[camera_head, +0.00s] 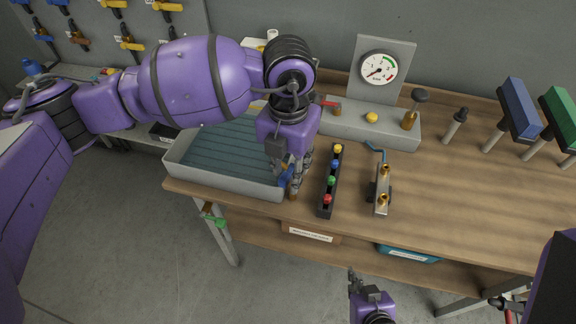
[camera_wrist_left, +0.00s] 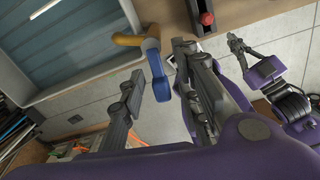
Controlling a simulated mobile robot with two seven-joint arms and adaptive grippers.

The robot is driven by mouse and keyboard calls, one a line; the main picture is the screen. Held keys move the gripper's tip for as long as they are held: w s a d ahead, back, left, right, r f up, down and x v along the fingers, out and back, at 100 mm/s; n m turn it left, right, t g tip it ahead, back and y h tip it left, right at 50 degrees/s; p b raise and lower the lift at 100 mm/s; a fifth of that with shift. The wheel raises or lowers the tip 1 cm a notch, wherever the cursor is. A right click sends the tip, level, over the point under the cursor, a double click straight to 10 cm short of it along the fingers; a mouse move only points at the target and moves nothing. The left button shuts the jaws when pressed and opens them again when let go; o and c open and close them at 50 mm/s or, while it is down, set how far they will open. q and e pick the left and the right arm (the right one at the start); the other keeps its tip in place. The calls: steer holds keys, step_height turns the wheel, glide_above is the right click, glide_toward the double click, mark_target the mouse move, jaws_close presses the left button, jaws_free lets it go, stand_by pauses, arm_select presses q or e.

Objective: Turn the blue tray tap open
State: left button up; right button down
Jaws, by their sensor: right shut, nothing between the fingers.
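The blue tray tap has a blue lever handle (camera_wrist_left: 156,62) on a brass-coloured body (camera_wrist_left: 127,40); in the head view the handle (camera_head: 285,179) is mostly hidden by my gripper. The tap is at the right side of the grey tray (camera_head: 225,185) with the blue ribbed floor. My left gripper (camera_head: 288,178) points down at the tap. In the left wrist view this gripper (camera_wrist_left: 160,85) is open, its fingers on either side of the blue handle, with gaps visible. My right gripper (camera_head: 355,280) is shut and empty, low in front of the bench.
A black strip with several coloured knobs (camera_head: 326,185) and a metal block with brass fittings (camera_head: 381,196) lie right of the tap. A gauge stand (camera_head: 385,65) stands behind. A green-handled tap (camera_head: 216,221) hangs below the bench's left corner. Bare bench top (camera_head: 460,200) is at right.

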arm_select(q)
step_height(320, 180, up, 12)
stand_by(0.7)
stand_by(0.4)
